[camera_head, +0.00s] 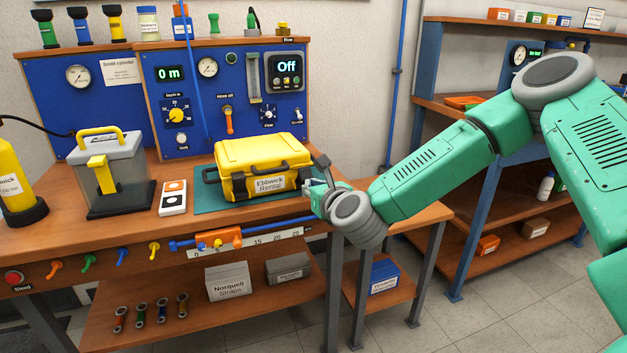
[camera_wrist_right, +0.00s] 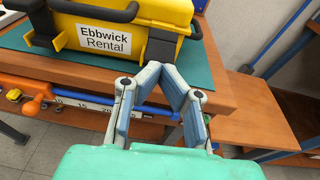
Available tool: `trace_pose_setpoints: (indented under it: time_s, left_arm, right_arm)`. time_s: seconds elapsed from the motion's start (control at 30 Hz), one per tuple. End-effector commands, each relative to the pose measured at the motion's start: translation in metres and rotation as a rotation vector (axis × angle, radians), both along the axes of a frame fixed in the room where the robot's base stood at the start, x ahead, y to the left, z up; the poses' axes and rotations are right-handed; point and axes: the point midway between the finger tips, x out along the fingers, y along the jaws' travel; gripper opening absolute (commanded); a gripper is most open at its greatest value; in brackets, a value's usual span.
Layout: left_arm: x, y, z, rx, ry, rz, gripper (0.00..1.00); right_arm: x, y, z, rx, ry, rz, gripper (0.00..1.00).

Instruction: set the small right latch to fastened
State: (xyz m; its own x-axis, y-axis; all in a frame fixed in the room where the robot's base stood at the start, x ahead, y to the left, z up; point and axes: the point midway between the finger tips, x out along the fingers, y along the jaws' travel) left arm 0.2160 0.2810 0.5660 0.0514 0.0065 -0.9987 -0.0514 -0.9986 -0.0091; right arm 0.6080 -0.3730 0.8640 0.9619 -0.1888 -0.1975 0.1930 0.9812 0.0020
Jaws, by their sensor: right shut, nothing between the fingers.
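The yellow case labelled Ebbwick Rental (camera_head: 262,165) lies closed-looking on a green mat on the bench; its front also shows in the wrist view (camera_wrist_right: 150,15). My right gripper (camera_head: 312,188) is just right of the case's front right corner. In the wrist view its blue-padded fingertips (camera_wrist_right: 167,76) meet, empty, in front of the case. My left gripper is out of view.
The green mat (camera_head: 206,203) lies under the case. A blue rod with an orange slider (camera_head: 219,240) runs along the bench front. The blue panel (camera_head: 190,105) rises behind.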

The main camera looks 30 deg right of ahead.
Motion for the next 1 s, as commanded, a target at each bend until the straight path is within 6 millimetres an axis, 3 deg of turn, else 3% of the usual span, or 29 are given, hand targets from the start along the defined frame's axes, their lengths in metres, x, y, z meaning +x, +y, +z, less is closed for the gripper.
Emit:
trace_pose_setpoints:
  time_s: [0.03, 0.1, 0.43, 0.53, 0.7, 1.0]
  left_arm:
    - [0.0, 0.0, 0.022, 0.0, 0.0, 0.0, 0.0]
    - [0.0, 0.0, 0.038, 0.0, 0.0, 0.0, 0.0]
    - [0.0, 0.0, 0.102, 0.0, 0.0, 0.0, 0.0]
    - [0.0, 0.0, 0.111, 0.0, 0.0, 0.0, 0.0]
    - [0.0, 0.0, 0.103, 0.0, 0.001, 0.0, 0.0]
    - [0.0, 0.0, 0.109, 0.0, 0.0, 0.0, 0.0]
  right_arm:
    - [0.002, -0.001, 0.014, 0.01, 0.044, -0.001, 0.0]
    - [0.004, -0.001, 0.018, 0.022, 0.11, -0.002, 0.0]
    - [0.018, -0.003, 0.03, 0.076, 0.39, 0.001, 0.0]
    - [0.021, -0.003, 0.031, 0.089, 0.456, 0.001, 0.0]
    - [0.02, -0.004, 0.023, 0.088, 0.456, 0.002, 0.0]
    - [0.019, -0.004, 0.033, 0.089, 0.451, 0.001, 0.0]
